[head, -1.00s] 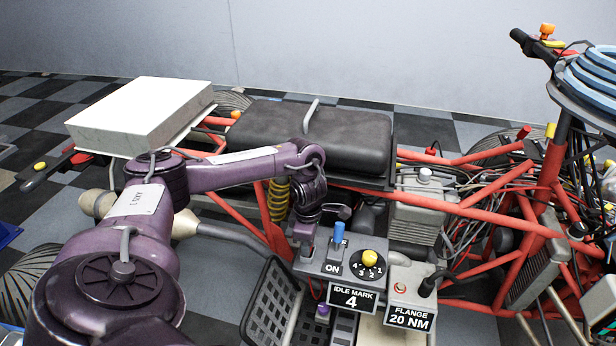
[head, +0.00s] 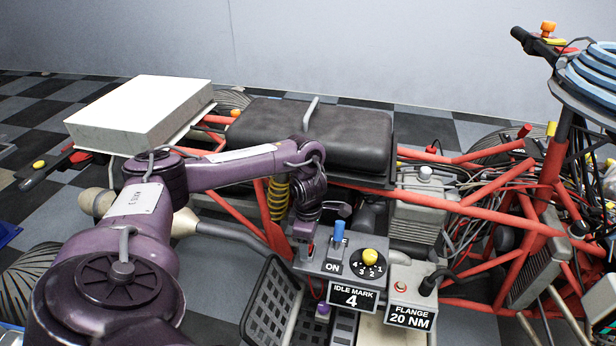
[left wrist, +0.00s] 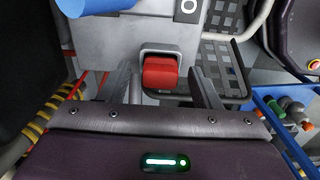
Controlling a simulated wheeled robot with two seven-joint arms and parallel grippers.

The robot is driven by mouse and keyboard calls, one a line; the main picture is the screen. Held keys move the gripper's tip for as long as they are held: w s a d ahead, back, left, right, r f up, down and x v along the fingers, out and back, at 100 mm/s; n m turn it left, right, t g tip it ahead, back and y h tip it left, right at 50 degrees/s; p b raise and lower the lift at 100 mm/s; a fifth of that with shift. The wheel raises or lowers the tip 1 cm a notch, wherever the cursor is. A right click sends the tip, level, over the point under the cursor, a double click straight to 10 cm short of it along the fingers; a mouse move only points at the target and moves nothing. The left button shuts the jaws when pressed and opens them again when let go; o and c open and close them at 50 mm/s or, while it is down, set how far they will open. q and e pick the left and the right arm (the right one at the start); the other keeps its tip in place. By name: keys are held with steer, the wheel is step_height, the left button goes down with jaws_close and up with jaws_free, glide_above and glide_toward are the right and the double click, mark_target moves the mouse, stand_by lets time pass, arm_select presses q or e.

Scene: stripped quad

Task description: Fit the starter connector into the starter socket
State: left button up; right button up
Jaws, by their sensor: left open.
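My left gripper (head: 306,243) is above the left side of the grey control panel (head: 348,262), by the blue lever (head: 339,231). In the left wrist view my left gripper (left wrist: 163,88) is open, its fingers apart on either side of a red block (left wrist: 160,73) in a grey frame on the panel. The fingers do not visibly grip it. A bit of red also shows under the gripper in the head view. I cannot single out the starter connector or the starter socket in either view. My right gripper is not in view.
Red frame tubes (head: 440,204) run behind the panel. A flange box (head: 408,290) with a black cable stands to its right. A black seat (head: 310,135) and a white box (head: 140,112) lie behind my arm. A perforated black pedal (head: 270,305) is in front.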

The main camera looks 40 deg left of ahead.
arm_select(q)
step_height(320, 180, up, 7)
steer(key=p, duration=0.2)
steer(key=shift+f+p, duration=0.1)
steer(key=shift+p, duration=0.2)
